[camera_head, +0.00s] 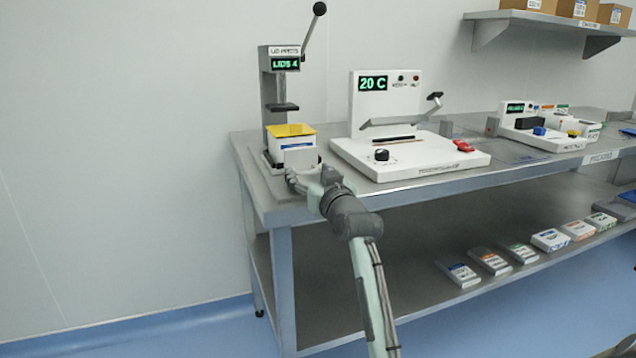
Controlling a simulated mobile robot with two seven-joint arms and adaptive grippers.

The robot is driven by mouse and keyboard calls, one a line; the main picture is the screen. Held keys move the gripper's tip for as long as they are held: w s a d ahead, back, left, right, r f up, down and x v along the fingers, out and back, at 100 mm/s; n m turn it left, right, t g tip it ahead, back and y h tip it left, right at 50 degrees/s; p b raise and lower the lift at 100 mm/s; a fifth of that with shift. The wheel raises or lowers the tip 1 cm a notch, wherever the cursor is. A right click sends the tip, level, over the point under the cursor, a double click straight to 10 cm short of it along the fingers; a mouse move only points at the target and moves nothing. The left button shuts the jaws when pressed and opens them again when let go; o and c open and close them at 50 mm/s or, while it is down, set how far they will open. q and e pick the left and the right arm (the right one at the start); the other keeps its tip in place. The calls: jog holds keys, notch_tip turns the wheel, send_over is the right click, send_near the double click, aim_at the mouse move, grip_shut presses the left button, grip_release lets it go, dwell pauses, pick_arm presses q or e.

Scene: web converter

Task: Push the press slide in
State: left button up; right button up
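The lid press (277,85) stands at the left end of the bench, with a dark column, a raised lever with a black knob, and a green display reading "LIDS 4". Low at its front is a white box (284,143) with a blue-edged label and a yellow lid (291,130) on top. A grey plate (301,158) stands in front of the box; the slide beneath is mostly hidden. My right gripper (309,175) is low in front of the plate, its fingers seemingly apart and nothing seen between them. Whether it touches the slide is unclear. My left gripper is out of view.
A white machine (415,155) with a "20 C" display stands close to the right of the press. Another white station (545,138) is farther right. The lower shelf (380,300) holds several small packs. The bench edge runs beneath my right wrist.

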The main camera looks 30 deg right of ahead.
jog(key=v, duration=1.1)
jog(key=shift+d, duration=0.1)
